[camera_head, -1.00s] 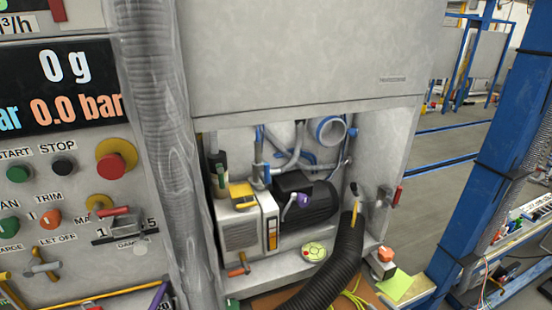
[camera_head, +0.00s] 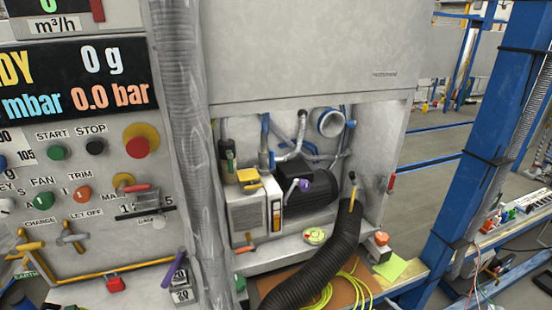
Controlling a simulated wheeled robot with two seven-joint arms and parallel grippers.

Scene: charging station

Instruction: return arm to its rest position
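Neither of my grippers nor my arms shows in the head view. The charging station's control panel (camera_head: 60,170) fills the left side. Its display (camera_head: 75,85) reads "0 g" and "0.0 bar". A red emergency button on a yellow ring (camera_head: 141,140) sits below the display, to the right of the green START button (camera_head: 56,153) and the black STOP button (camera_head: 95,147). An open compartment in the middle holds a pump with a dark motor (camera_head: 305,195).
A thick black hose (camera_head: 318,262) runs out of the compartment toward the front. Yellow cable (camera_head: 350,285) lies beside it. A blue steel post (camera_head: 490,150) stands at the right, next to a bench with small parts (camera_head: 515,210). Open floor (camera_head: 430,190) shows behind the post.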

